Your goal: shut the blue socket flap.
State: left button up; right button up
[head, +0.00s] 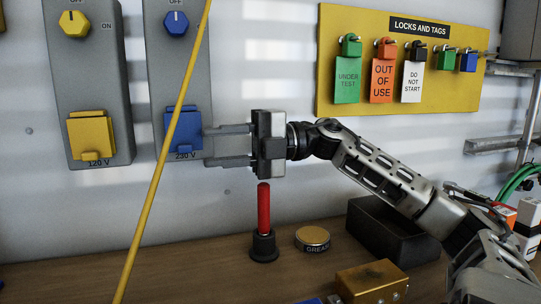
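The blue socket flap (186,133) is on the lower part of a grey 230 V panel (180,68) on the wall, below a blue OFF knob (176,23). My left gripper is not in view.
A grey 120 V panel (88,70) with a yellow flap (91,138) is at left. Below stand a red-handled tool (264,210) in a black holder, a grease tin (312,238), a dark bin (385,229) and a brass box (372,282). A yellow tag board (333,25) hangs upper right.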

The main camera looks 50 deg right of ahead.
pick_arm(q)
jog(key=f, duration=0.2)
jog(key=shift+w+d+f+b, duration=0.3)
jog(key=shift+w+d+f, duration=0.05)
pick_arm(e)
jog(key=v, duration=0.8)
jog(key=shift+d, duration=0.25)
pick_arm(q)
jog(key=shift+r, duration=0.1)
